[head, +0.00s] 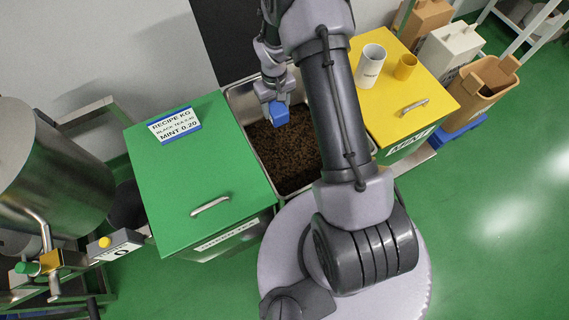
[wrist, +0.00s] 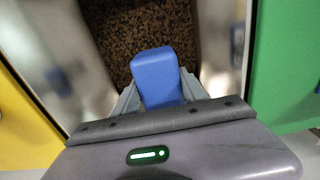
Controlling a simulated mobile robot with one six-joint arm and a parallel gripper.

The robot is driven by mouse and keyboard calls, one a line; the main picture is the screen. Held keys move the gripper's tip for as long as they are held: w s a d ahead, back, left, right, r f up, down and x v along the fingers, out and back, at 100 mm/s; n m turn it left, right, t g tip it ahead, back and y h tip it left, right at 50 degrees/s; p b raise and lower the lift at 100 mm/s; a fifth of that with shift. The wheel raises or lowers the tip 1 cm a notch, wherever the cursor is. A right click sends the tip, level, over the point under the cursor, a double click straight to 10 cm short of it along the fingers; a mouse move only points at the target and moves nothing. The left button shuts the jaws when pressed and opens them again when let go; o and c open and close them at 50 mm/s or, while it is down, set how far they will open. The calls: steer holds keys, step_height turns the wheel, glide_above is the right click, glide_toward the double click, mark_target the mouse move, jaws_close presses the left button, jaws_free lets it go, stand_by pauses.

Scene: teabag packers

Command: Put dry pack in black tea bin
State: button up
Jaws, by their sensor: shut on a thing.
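My gripper (head: 273,95) is shut on a small blue pack (head: 279,114). In the wrist view the blue pack (wrist: 156,75) sits between the two grey fingers and sticks out past them. Below it is an open steel bin (head: 240,99) with dark brown loose tea (head: 284,150) inside. The tea (wrist: 118,45) also shows past the pack in the wrist view. The pack appears to hang over the bin's opening; how far above the tea is hard to tell. My arm hides the bin's right part.
A green-lidded bin (head: 195,165) with a recipe card (head: 174,126) stands on the left. A steel drum (head: 50,160) is at far left.

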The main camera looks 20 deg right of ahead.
steer(key=s+d+f+b, duration=0.1)
steer(key=s+f, duration=0.1)
steer(key=f, duration=0.7)
steer(key=s+d+f+b, duration=0.1)
steer(key=d+f+b, duration=0.1)
steer(key=f, duration=0.7)
steer(key=s+d+f+b, duration=0.1)
steer(key=s+f, duration=0.1)
steer(key=f, duration=0.8)
steer(key=shift+s+d, duration=0.25)
steer(key=shift+s, duration=0.05)
steer(key=shift+r, duration=0.2)
steer(key=shift+f, duration=0.15)
steer(key=o, duration=1)
steer(key=shift+f+b, duration=0.1)
steer(key=shift+b, duration=0.2)
steer(key=o, duration=0.4)
steer(key=shift+o, duration=0.2)
